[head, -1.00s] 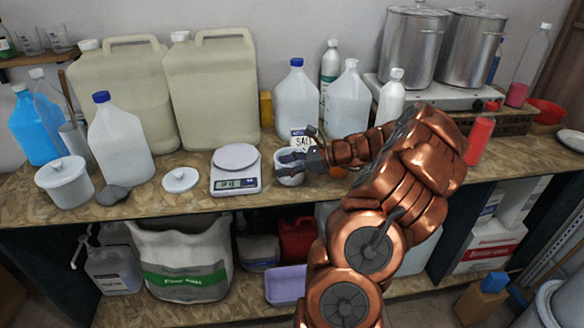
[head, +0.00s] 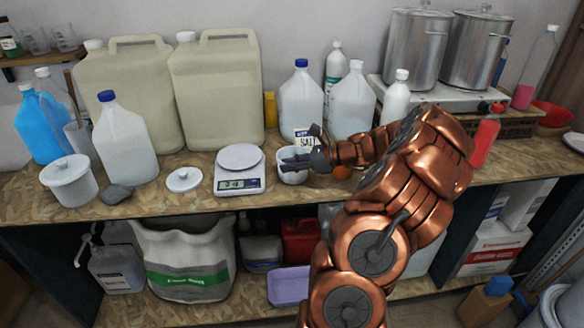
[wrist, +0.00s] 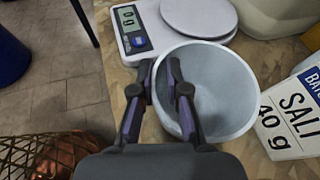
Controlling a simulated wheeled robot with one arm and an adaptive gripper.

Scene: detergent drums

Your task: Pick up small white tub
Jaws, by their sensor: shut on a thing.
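The small white tub (head: 291,177) stands upright and open on the bench, just right of the scale. In the wrist view the tub (wrist: 232,105) looks empty, with pale grey inner walls. My gripper (head: 303,159) reaches it from the right. In the wrist view my gripper (wrist: 163,75) has one finger inside the tub and the other outside, shut on its near wall. The tub's base appears to rest on the bench; I see no clear gap below it.
A scale (head: 238,170) stands close left of the tub, with a loose white lid (head: 184,179) beyond it. A salt label card (wrist: 290,115) is close to the tub's right. Large jugs (head: 301,100) stand behind. The bench's front edge is near.

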